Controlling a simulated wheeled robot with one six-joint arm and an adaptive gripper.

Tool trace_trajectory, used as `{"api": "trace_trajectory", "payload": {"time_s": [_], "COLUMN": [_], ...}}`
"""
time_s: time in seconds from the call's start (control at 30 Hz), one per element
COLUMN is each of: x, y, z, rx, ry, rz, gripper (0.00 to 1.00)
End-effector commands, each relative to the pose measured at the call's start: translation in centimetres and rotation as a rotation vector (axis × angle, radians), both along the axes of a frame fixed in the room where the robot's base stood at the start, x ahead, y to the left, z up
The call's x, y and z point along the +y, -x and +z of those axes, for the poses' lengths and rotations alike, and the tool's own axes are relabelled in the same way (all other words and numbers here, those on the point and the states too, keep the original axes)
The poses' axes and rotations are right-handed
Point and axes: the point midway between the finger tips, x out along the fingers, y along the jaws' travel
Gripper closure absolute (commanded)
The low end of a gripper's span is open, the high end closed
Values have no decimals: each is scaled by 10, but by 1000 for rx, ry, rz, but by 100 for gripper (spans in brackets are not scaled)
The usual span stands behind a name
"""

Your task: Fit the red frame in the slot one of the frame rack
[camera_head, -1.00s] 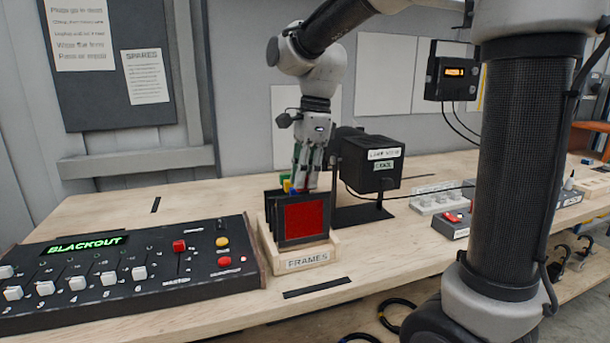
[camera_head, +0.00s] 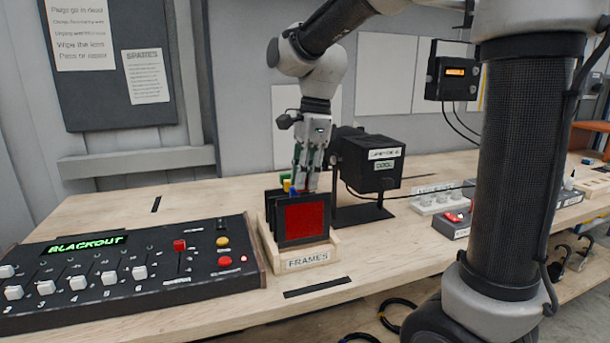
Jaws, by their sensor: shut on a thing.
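The red frame (camera_head: 304,219) is a dark square frame with a red panel, upright at the front of the wooden frame rack (camera_head: 315,250) labelled FRAMES. My gripper (camera_head: 305,185) points down from above and is shut on the top of the red frame.
A control desk (camera_head: 120,280) reading BLACKOUT lies left of the rack. A black lamp box (camera_head: 367,160) labelled COOL stands on a stand close behind and right. A socket strip and small switch box (camera_head: 455,220) lie to the right.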

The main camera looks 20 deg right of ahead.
Motion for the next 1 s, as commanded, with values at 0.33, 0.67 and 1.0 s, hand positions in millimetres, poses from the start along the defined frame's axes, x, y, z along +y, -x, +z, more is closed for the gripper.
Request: {"api": "trace_trajectory", "payload": {"time_s": [0.33, 0.67, 1.0], "x": [0, 0, 0], "y": [0, 0, 0], "z": [-9, -17, -26], "rx": [2, 1, 1], "ry": [0, 0, 0], "rz": [0, 0, 0], "gripper": [100, 100, 100]}}
